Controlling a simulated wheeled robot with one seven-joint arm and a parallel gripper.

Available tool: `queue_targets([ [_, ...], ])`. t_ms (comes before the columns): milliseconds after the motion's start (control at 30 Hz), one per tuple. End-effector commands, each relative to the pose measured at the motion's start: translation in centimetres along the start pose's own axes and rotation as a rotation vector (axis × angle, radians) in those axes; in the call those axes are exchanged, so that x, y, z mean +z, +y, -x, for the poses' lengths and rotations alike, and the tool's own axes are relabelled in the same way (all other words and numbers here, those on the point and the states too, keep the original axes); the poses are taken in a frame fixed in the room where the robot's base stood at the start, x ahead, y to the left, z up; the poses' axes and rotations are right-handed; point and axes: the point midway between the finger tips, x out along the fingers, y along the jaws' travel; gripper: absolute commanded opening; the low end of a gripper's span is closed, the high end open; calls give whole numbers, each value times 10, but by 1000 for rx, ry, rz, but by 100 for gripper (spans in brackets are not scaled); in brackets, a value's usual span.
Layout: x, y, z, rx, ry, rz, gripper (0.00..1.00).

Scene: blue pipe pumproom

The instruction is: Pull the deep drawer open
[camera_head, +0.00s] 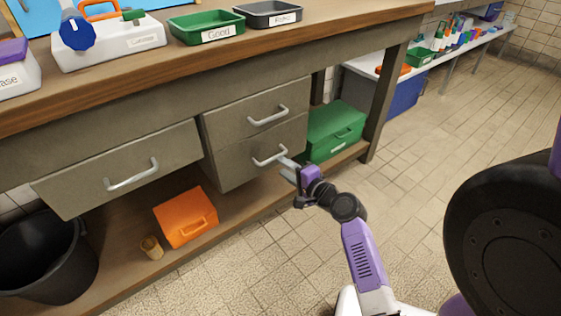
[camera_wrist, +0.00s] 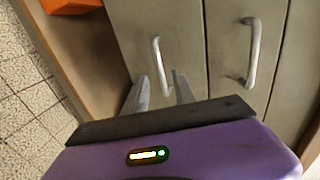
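The deep drawer (camera_head: 235,170) is the lower of two stacked grey drawers under the workbench, and its front looks flush. Its metal bar handle (camera_head: 270,157) also shows in the wrist view (camera_wrist: 157,60). My gripper (camera_head: 284,163) is at this handle, near its right end in the head view. In the wrist view my gripper (camera_wrist: 161,82) has its two fingers apart, with the handle's near end lying between them. I cannot tell whether either finger touches the bar.
The upper drawer (camera_head: 240,117) and the wide left drawer (camera_head: 110,180) have similar handles. A green box (camera_head: 335,132) and an orange box (camera_head: 185,217) sit on the lower shelf. A black bin (camera_head: 45,262) stands at left. The tiled floor in front is clear.

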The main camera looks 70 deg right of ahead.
Motion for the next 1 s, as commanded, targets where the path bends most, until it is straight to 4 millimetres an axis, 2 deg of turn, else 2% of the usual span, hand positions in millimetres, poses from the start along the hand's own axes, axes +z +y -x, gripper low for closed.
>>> queue_targets([
  [300,-1,2,-46,-2,3,2,32],
  [500,-1,1,-68,-2,4,2,32],
  [867,-1,0,-74,0,4,3,32],
  [1000,-1,0,-74,0,4,3,8],
])
